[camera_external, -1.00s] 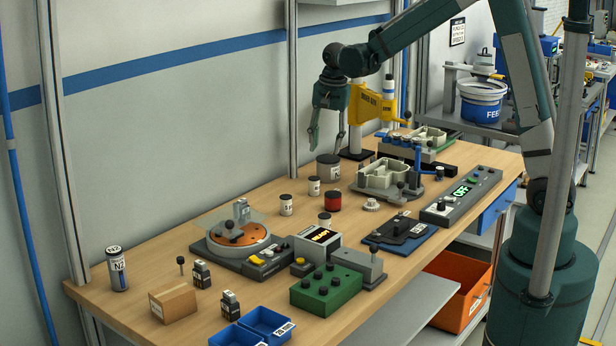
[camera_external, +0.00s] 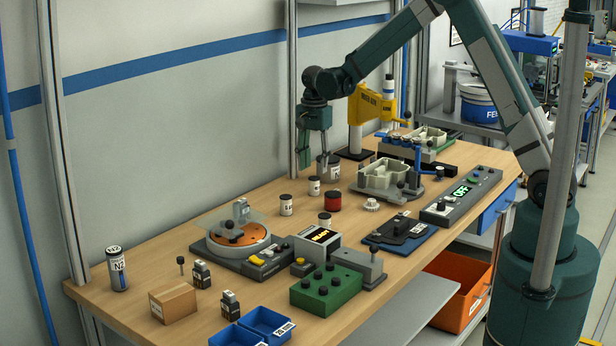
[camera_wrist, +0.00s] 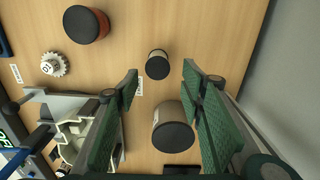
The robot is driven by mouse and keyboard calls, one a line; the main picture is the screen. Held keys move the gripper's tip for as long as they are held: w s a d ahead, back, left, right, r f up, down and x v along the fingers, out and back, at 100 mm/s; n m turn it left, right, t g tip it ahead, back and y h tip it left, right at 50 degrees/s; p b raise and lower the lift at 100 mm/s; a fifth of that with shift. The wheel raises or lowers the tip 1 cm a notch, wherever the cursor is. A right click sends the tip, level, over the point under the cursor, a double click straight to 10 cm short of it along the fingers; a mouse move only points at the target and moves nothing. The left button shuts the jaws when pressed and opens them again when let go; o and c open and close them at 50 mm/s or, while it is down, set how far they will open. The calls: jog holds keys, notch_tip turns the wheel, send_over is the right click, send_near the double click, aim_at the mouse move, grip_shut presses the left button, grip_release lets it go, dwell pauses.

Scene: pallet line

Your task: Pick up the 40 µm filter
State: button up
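Several cylindrical canisters with dark lids stand on the bench; I cannot read which is the 40 µm filter. A larger grey canister (camera_external: 328,170) stands at the back, also in the wrist view (camera_wrist: 170,112). A small white canister (camera_external: 314,187) stands just in front of it and shows in the wrist view (camera_wrist: 157,66). Two more small white canisters (camera_external: 286,206) (camera_external: 324,220) stand nearer the camera. My gripper (camera_external: 316,168) points down by the larger canister, which partly hides behind it. In the wrist view its fingers (camera_wrist: 160,85) are wide apart with nothing clamped between them.
A red canister (camera_external: 333,203) and a white knurled knob (camera_external: 371,205) stand nearby. A fixture with a pale casting (camera_external: 381,178) is to the right. A yellow press (camera_external: 368,105) stands behind. A turntable device (camera_external: 238,240) is to the left. Bench around the small canisters is mostly clear.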

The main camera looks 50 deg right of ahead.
aim_at(314, 178)
jog(key=shift+f, duration=0.1)
jog(key=shift+f, duration=1.2)
jog(key=shift+f, duration=0.1)
jog(key=shift+s+a+f, duration=0.1)
jog(key=shift+a+f, duration=0.05)
jog(key=shift+f, duration=1.1)
jog(key=shift+s+a+f, duration=0.1)
jog(key=shift+f, duration=1.15)
jog(key=c, duration=0.8)
